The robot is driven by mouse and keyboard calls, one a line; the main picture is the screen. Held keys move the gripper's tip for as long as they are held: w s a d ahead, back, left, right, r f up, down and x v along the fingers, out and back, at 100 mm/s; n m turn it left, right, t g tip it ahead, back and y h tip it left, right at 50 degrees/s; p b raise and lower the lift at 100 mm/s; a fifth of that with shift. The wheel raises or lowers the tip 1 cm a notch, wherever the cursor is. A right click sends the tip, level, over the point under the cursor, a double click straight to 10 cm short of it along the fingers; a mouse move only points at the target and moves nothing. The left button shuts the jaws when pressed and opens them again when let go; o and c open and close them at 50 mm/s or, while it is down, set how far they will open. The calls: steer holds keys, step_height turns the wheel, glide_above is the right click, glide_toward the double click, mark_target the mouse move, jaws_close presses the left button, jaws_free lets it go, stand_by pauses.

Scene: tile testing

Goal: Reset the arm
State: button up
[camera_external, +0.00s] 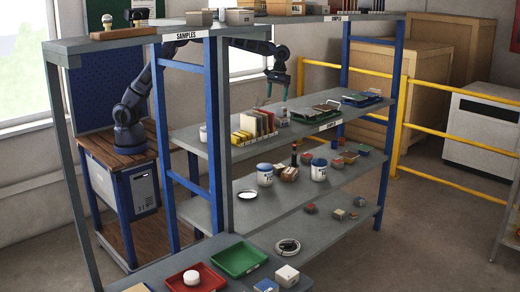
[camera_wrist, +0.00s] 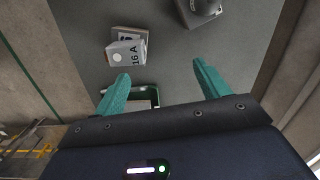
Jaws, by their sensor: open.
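My gripper (camera_external: 277,90) has teal fingers and hangs above the middle shelf (camera_external: 219,143) of the samples rack in the external view. In the wrist view my gripper (camera_wrist: 161,74) is open, with nothing between its fingertips. My arm reaches from its base on the wooden-topped bench at the left, through the rack, to this spot.
Upright tiles (camera_external: 254,125) and a green tray (camera_external: 318,113) stand on the middle shelf below. Blue rack posts (camera_external: 217,130) and the top shelf (camera_external: 240,28) are close to my arm. The wrist view shows a "16 A" box (camera_wrist: 126,52) and a dark object (camera_wrist: 199,10).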

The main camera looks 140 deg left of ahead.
steer(key=s+d+f+n+h, duration=0.1)
steer(key=s+n+h, duration=0.15)
steer(key=s, duration=0.75)
steer(key=s+d+n+h, duration=0.2)
steer(key=s+n, duration=0.2)
steer(key=s, duration=0.6)
steer(key=s+d+r+m+y, duration=0.1)
steer(key=d+r+m, duration=0.25)
steer(key=d, duration=0.65)
steer(key=s+d+r+m+y, duration=0.1)
steer(key=d+r+m, duration=0.3)
steer(key=d, duration=0.6)
steer(key=s+d+r+m+y, duration=0.1)
steer(key=d+r+m, duration=0.1)
steer(key=d+m, duration=0.5)
steer(key=s+d+f+m+t+y, duration=0.1)
steer(key=s+d+m+t, duration=0.1)
steer(key=s+d+m, duration=0.4)
steer(key=s+d+f+m+t+y, duration=0.1)
steer(key=s+d+m+t, duration=0.2)
steer(key=d, duration=1.3)
steer(key=s+m, duration=0.2)
steer(key=s, duration=0.3)
steer(key=shift+s+d+f+m, duration=0.3)
steer(key=shift+s+f+m, duration=0.05)
steer(key=shift+f+m, duration=0.05)
